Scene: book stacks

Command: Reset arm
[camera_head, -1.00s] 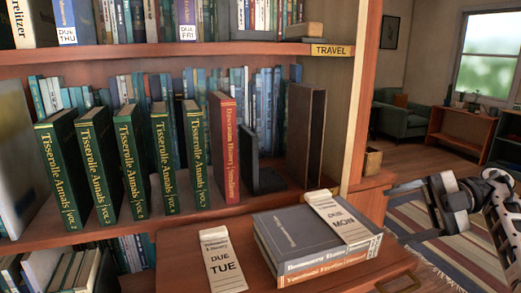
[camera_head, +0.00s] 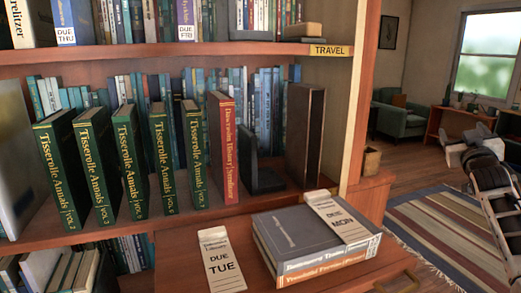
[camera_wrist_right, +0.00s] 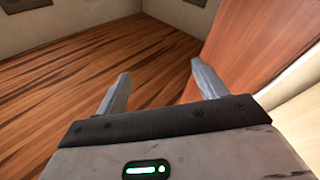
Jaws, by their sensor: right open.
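My right arm comes in at the right edge of the head view, and my right gripper (camera_head: 452,155) is at its far end, over the room beyond the shelf. In the right wrist view my right gripper (camera_wrist_right: 160,80) is open, with two grey fingers apart and nothing between them; wooden floor shows beyond. My left gripper is not in view. Green Tisserolle Annals volumes (camera_head: 128,160) stand upright on the middle shelf, with a red book (camera_head: 223,148) to their right.
A stack of two books (camera_head: 300,243) lies on the wooden ledge, with a DUE MON card (camera_head: 340,215) on top. A DUE TUE card (camera_head: 222,262) lies left of it. A dark bookend (camera_head: 262,172) and a brown book (camera_head: 305,135) stand on the shelf. The striped rug (camera_head: 440,230) is clear.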

